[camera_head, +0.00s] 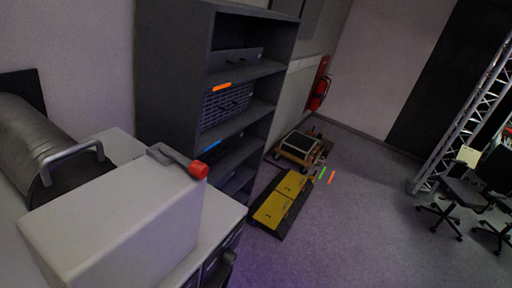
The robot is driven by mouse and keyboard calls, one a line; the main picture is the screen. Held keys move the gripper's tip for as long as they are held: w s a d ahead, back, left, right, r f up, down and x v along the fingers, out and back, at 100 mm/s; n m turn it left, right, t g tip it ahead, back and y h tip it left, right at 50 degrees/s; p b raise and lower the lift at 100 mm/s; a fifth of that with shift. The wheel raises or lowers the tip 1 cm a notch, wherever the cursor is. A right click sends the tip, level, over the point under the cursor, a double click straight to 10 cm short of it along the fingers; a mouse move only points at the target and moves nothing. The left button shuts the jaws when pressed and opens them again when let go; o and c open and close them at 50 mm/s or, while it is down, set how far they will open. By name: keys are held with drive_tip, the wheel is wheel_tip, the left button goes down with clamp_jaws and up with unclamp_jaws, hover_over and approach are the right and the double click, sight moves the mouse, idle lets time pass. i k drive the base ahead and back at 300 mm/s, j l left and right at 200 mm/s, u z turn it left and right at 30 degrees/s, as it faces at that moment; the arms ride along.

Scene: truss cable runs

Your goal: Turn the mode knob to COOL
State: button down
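No knob with a readable COOL mark shows in this view. A pale grey box-shaped machine (115,228) stands on a white-topped counter at the lower left. My gripper is not in view.
A large grey cylinder (30,135) lies behind the machine. A dark shelf unit (170,70) stands beyond the counter. Yellow-and-black floor pieces (280,203), a wooden dolly (300,147), a fire extinguisher (319,92), a truss (470,110) and office chairs (465,194) are farther right. Open floor lies between.

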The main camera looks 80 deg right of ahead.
sight(229, 257)
drive_tip(key=k+z, duration=0.75)
drive_tip(key=z, duration=0.15)
drive_tip(key=k+l, duration=0.25)
drive_tip(key=k, duration=0.15)
drive_tip(key=k+l+z, duration=0.1)
drive_tip(key=k+l, duration=0.15)
drive_tip(key=k, duration=0.1)
